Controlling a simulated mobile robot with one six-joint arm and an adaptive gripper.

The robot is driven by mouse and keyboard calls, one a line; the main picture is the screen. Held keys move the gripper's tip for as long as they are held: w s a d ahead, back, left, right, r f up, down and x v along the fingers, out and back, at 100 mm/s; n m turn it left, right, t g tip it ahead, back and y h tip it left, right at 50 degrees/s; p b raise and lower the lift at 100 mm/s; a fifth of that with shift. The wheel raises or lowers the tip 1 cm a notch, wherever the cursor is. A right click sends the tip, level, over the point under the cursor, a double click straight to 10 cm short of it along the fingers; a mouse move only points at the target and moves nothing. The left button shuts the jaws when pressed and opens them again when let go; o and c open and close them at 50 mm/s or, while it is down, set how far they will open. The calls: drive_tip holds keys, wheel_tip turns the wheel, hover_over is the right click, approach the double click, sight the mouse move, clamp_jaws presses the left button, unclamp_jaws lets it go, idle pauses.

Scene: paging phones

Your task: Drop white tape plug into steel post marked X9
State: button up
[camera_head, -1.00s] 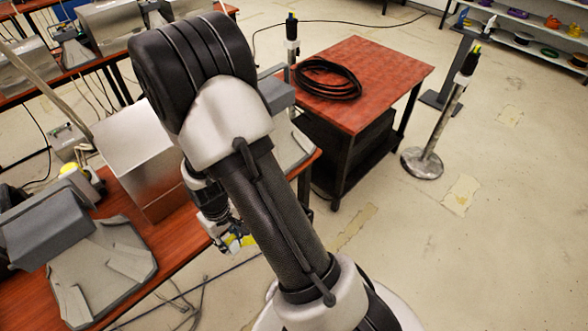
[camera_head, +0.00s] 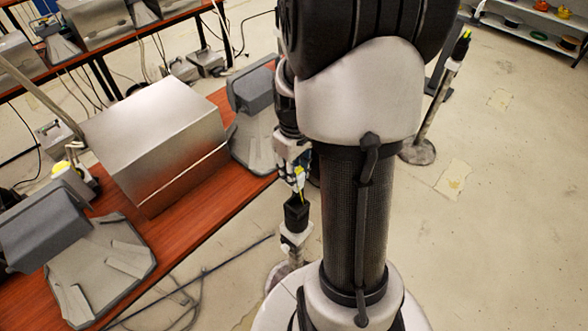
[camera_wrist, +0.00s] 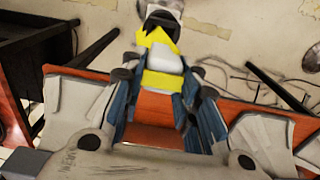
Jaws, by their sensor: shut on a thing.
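My gripper (camera_wrist: 160,100) is shut on a yellow plug with a white tape band (camera_wrist: 168,60), which sits between its blue fingers. In the head view, my gripper (camera_head: 293,160) hangs left of my arm, with the yellow of the plug (camera_head: 299,178) at its lower end. Directly below is a post with a black top (camera_head: 296,213) and a white label (camera_head: 294,238) too small to read. In the wrist view the black top (camera_wrist: 162,20) lies just beyond the plug's end. I cannot tell whether plug and post touch. My arm hides part of the floor behind.
Another post (camera_head: 440,98) with a black top and a yellow-green tip stands at right. A red-brown bench (camera_head: 190,245) at left carries a metal box (camera_head: 160,135) and grey phone units (camera_head: 45,225). Cables (camera_head: 190,290) lie on the floor.

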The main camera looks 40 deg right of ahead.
drive_tip(key=shift+f+b, duration=3.1)
drive_tip(key=shift+f, duration=1.45)
drive_tip(key=shift+s+f, duration=0.1)
drive_tip(key=shift+f, duration=0.15)
drive_tip(key=shift+r, duration=0.15)
drive_tip(key=shift+r+p, duration=0.7)
drive_tip(key=shift+f+b, duration=0.4)
drive_tip(key=shift+f, duration=0.3)
drive_tip(key=shift+r+p, duration=0.6)
drive_tip(key=shift+r, duration=0.1)
drive_tip(key=shift+f+b, duration=0.6)
drive_tip(key=shift+f, duration=0.25)
